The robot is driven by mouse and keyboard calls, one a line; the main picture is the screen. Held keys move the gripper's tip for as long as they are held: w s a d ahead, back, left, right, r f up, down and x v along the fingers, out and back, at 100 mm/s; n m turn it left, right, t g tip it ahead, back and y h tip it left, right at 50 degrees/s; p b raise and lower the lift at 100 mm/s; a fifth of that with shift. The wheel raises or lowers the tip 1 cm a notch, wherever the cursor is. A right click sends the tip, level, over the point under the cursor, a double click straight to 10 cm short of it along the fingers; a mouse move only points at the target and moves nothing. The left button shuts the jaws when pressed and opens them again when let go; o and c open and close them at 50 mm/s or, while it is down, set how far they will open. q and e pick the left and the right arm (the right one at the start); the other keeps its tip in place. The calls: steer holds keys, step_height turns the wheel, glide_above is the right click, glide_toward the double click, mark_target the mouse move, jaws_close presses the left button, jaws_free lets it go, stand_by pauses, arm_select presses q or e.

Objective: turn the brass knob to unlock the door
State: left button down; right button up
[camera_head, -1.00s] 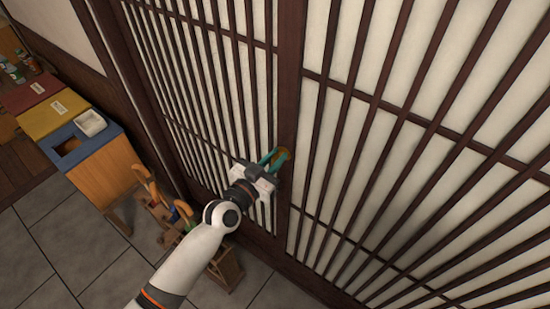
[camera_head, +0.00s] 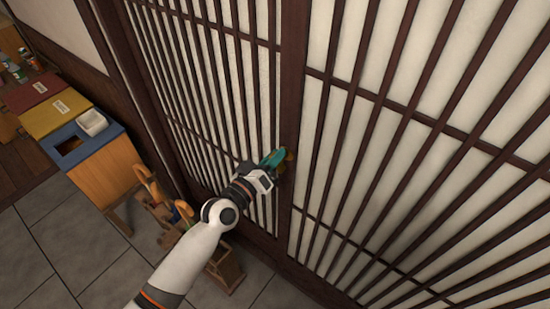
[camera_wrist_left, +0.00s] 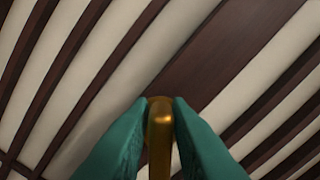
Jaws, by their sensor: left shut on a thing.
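The brass knob (camera_wrist_left: 159,135) shows in the left wrist view, upright between the two teal fingers of my left gripper (camera_wrist_left: 160,130). The fingers press on it from both sides. In the head view my left gripper (camera_head: 274,160) is at the dark post of the lattice door (camera_head: 345,150), and the knob (camera_head: 289,156) is mostly hidden behind the fingers. The door has dark wooden slats over pale panels. My right gripper is not in view.
To the left stand bins with a blue (camera_head: 70,136), a yellow (camera_head: 58,113) and a red top (camera_head: 32,91). A white container (camera_head: 92,122) sits on the blue one. A wooden umbrella stand (camera_head: 226,270) is beside my left arm. Grey tile floor is clear at lower left.

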arm_select(q)
steer(key=n, duration=0.2)
steer(key=f+n, duration=0.1)
steer(key=n, duration=0.1)
steer(key=shift+n+b, duration=0.3)
steer(key=shift+a+f+n, duration=0.1)
steer(key=shift+f+n, duration=0.05)
steer(key=shift+n, duration=1.1)
steer(key=shift+f+n, duration=0.15)
steer(key=shift+n, duration=1.1)
steer(key=c, duration=1.5)
jaws_free()
steer(key=shift+o, duration=0.2)
steer(key=shift+r, duration=0.15)
steer(key=b+v, duration=0.3)
steer(key=v, duration=0.9)
